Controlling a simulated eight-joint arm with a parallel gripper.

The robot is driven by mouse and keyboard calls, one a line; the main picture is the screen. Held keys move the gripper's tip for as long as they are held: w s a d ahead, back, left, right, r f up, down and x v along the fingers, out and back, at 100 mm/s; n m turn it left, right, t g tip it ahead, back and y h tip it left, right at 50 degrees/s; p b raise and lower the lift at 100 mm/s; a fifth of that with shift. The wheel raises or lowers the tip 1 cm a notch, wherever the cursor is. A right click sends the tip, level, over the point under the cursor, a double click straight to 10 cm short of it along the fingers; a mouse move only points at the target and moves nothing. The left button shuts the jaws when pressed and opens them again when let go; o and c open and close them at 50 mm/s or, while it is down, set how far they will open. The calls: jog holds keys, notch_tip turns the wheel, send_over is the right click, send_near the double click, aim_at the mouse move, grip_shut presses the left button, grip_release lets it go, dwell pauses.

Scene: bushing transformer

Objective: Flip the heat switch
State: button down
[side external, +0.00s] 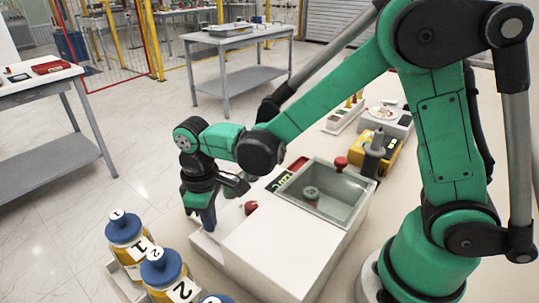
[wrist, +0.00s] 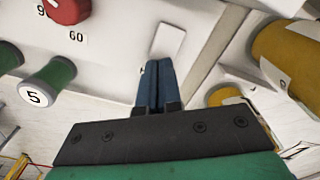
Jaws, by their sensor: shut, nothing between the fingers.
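The white machine (side external: 277,247) has a clear-lidded basin on top. In the wrist view, a pale upright rectangular switch (wrist: 168,41) sits on its white front panel (wrist: 115,45). It looks like the heat switch; lettering beside it is mostly hidden by my fingers. My gripper (wrist: 152,65) is shut and empty, its fingertips just below the switch in the picture. I cannot tell whether they touch the panel. In the side view, my gripper (side external: 209,224) points down in front of the machine and hides the switch. A red dial (wrist: 68,9) is at the wrist view's upper left.
Numbered blue-capped bottles (side external: 127,228) stand at the lower left, near my gripper. A yellow device (side external: 380,152) stands behind the machine.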

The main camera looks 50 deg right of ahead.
jog(key=shift+f, duration=0.1)
jog(key=shift+r, duration=3.5)
jog(key=s+d+r+m+t, duration=0.3)
jog(key=s+d+m+t, duration=0.3)
jog(key=d, duration=0.3)
jog(key=shift+d+t, duration=0.35)
jog(key=shift+t, duration=0.15)
